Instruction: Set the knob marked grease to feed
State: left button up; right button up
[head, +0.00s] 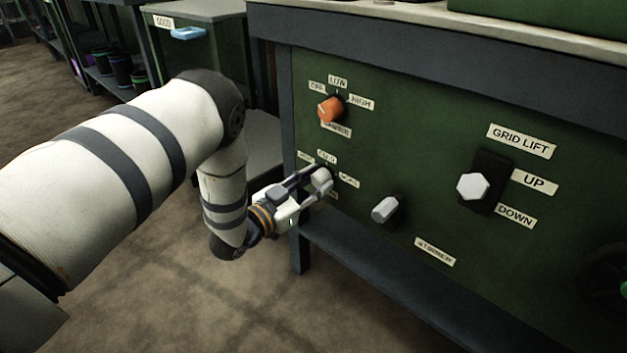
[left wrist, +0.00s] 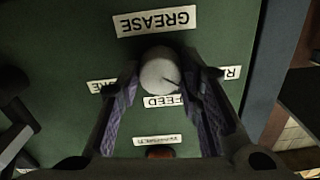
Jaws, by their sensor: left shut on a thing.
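The grease knob (left wrist: 158,70) is pale and round on the green panel, with a thin dark mark towards its lower right in the left wrist view. The GREASE label (left wrist: 155,21) appears upside down above it. The FEED label (left wrist: 163,100) is just below it, partly covered. Two more labels at the sides are partly hidden by the fingers. My left gripper (left wrist: 162,95) is shut on the knob, one finger on each side. In the head view the left gripper (head: 322,183) reaches the panel's lower left and covers part of the knob. My right gripper is not in view.
An orange knob (head: 330,109) with OFF, LOW and HIGH labels sits just above. A grey knob (head: 384,209) and the white GRID LIFT handle (head: 473,187) are to the right. A dark wheel (head: 605,284) is at the right edge. A lower shelf (head: 400,290) runs below.

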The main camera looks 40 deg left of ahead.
pick_arm(q)
jog(key=m+p, duration=0.3)
jog(key=m, duration=0.2)
jog(key=shift+r, duration=0.1)
jog(key=m+p, duration=0.2)
jog(key=m, duration=0.3)
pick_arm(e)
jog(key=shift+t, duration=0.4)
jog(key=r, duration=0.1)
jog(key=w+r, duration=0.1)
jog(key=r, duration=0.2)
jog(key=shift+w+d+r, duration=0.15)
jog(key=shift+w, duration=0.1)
pick_arm(q)
jog(key=shift+a+m, duration=0.1)
jog(key=shift+m, duration=0.2)
jog(key=o, duration=1.2)
jog(key=shift+c, duration=0.2)
jog(key=s, duration=1.2)
jog(key=shift+a, duration=0.45)
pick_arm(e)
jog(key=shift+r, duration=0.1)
